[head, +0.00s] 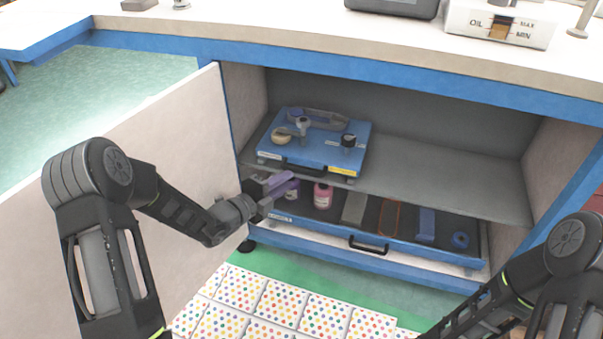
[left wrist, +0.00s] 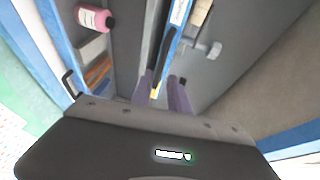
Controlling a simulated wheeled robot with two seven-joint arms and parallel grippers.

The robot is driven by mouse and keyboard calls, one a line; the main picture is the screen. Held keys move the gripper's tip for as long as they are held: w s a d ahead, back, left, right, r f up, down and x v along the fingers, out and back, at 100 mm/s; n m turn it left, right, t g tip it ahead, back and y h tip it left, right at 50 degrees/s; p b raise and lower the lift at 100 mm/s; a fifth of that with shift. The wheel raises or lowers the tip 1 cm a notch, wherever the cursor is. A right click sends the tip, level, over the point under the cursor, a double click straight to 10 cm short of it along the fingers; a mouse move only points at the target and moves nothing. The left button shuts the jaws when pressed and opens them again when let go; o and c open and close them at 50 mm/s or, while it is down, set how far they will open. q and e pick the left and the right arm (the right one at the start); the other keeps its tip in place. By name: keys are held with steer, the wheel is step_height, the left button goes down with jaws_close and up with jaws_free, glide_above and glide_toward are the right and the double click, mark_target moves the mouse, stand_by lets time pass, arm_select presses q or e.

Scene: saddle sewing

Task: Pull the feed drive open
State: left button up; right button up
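The blue feed drive unit (head: 322,145) sits on the shelf inside the open cabinet, with a knob and round parts on top and a black handle (head: 303,168) on its front. My left gripper (head: 291,183) is just in front of this unit, below and left of the handle. Its purple fingers are apart. In the left wrist view, the fingers (left wrist: 162,78) point toward the black handle (left wrist: 160,45) and the blue edge. Nothing is clearly held; I cannot tell whether a finger touches the handle. My right arm enters at the lower right; its gripper is outside the picture.
Below is a blue drawer tray (head: 440,255) with its own black handle (head: 368,244), holding a pink bottle (head: 323,196) and other parts. The cabinet door (head: 190,130) stands open at left, close to my left arm. The shelf's right side is bare.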

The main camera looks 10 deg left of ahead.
mark_target(300, 173)
arm_select(q)
steer(key=b+x, duration=0.2)
steer(key=x, duration=0.5)
steer(key=shift+s+f+b, duration=0.1)
steer(key=shift+f+b, duration=0.05)
steer(key=shift+b, duration=0.25)
steer(key=shift+w+d, duration=0.15)
steer(key=shift+w, duration=0.1)
steer(key=shift+c, duration=0.4)
jaws_close()
stand_by(0.4)
